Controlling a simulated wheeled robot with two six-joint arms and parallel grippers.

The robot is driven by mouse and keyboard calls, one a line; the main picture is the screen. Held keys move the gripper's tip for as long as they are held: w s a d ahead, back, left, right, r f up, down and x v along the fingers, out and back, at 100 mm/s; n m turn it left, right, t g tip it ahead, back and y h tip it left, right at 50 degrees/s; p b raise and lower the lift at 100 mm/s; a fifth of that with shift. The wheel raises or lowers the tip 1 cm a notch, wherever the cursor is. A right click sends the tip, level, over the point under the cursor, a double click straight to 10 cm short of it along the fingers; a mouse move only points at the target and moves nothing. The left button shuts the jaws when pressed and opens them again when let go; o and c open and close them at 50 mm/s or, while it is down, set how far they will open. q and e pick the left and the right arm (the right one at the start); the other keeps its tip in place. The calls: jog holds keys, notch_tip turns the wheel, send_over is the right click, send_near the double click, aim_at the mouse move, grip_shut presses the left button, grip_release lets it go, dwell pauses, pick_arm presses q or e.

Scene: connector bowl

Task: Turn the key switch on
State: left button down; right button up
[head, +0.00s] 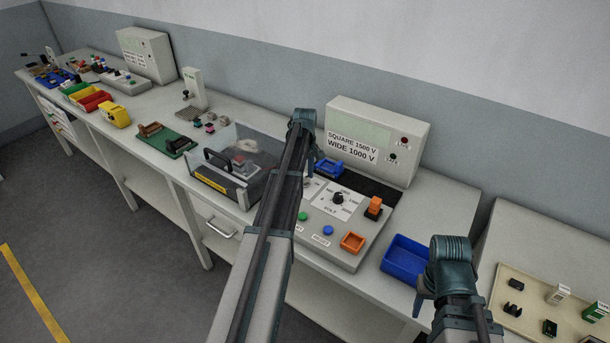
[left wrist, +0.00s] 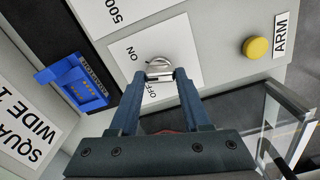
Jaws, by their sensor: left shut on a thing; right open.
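The key switch (left wrist: 159,66) is a round silver piece on a white plate (left wrist: 178,42) marked ON and OFF in the left wrist view. My left gripper (left wrist: 160,76) is shut on its key, with the blue fingertips on either side. The fingers and the key partly cover the OFF label. In the head view my left gripper (head: 310,172) reaches down at the panel's left part, and my arm hides the key switch. My right gripper (head: 421,301) is open and empty near the blue bin.
The control panel (head: 327,228) has a black knob (head: 338,198), several buttons and an orange square piece (head: 352,243). A yellow ARM button (left wrist: 256,47) and a blue connector (left wrist: 80,82) flank the switch. A clear-lidded box (head: 222,190) stands close left; a blue bin (head: 398,268) lies right.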

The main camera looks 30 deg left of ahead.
aim_at(305, 178)
pick_arm(q)
jog(key=m, duration=0.5)
jog(key=shift+m, duration=0.6)
jog(key=shift+c, duration=1.8)
grip_release()
jog(key=shift+r, duration=0.1)
notch_tip(305, 178, up, 14)
jog(key=p, duration=1.4)
jog(key=shift+f, duration=0.2)
jog(key=shift+d, duration=0.1)
